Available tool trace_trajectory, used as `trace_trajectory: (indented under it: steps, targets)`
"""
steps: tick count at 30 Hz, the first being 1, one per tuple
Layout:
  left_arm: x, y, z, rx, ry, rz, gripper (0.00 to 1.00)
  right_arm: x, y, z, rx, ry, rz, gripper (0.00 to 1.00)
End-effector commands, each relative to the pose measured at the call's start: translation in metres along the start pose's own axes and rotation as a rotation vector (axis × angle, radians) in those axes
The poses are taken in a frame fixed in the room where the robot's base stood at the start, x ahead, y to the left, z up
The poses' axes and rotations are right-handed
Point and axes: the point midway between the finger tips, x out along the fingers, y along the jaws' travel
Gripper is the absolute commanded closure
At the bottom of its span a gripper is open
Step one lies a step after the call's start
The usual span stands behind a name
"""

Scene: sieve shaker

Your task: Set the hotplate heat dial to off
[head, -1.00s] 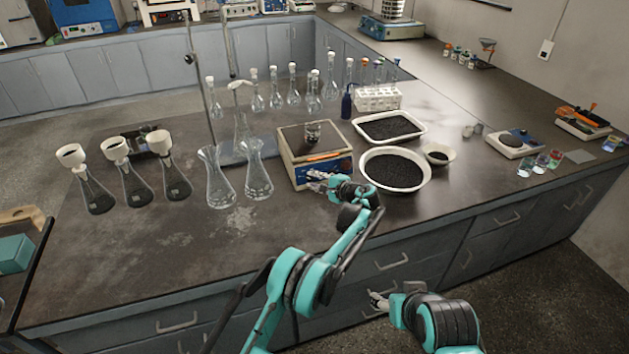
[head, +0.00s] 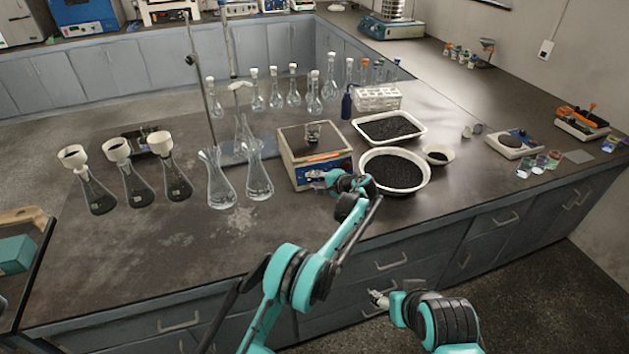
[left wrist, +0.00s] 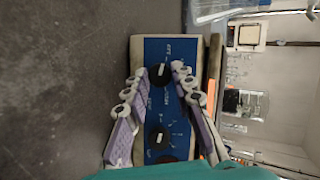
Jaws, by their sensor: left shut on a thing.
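The hotplate (head: 290,168) is a beige box with a dark top and a blue front panel, standing on the dark bench. In the left wrist view its blue panel (left wrist: 180,128) shows white markings and black dials. My left gripper (left wrist: 160,72) is at the panel, shut on the upper black dial (left wrist: 159,76), with one finger on each side. A second black dial (left wrist: 158,139) sits lower in that view, between the finger bases. The markings are too small to read.
Bare bench (head: 160,260) lies at the front left.

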Motion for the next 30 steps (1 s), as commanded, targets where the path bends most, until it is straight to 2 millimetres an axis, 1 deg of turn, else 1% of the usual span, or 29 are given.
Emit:
trace_trajectory:
  steps: [5, 6, 7, 8, 16, 20, 23, 30]
  targets:
    - [0.001, 0.001, 0.001, -0.002, -0.001, 0.001, 1.00, 0.000, 0.000, 0.000, 0.000, 0.000, 0.000, 0.39]
    - [0.001, 0.001, 0.001, -0.002, -0.001, 0.001, 0.68, 0.000, 0.000, 0.000, 0.000, 0.000, 0.000, 0.39]
    - [0.001, 0.000, 0.001, -0.002, -0.001, 0.001, 0.60, 0.000, 0.000, 0.000, 0.000, 0.000, 0.000, 0.39]
    - [0.001, 0.000, 0.001, -0.001, -0.001, 0.001, 0.54, 0.000, 0.000, 0.000, 0.000, 0.000, 0.000, 0.39]
    - [0.000, 0.000, 0.000, 0.000, 0.000, 0.000, 0.54, 0.000, 0.000, 0.000, 0.000, 0.000, 0.000, 0.39]
    - [-0.008, 0.000, -0.001, 0.001, 0.001, 0.000, 0.54, 0.000, 0.000, 0.000, 0.000, 0.000, 0.000, 0.39]
    - [-0.024, 0.000, -0.001, 0.000, 0.003, 0.000, 0.54, 0.000, 0.000, 0.000, 0.000, 0.000, 0.000, 0.39]
    - [-0.076, 0.001, -0.001, 0.001, 0.002, 0.000, 0.54, 0.000, 0.000, 0.000, 0.000, 0.000, 0.000, 0.39]
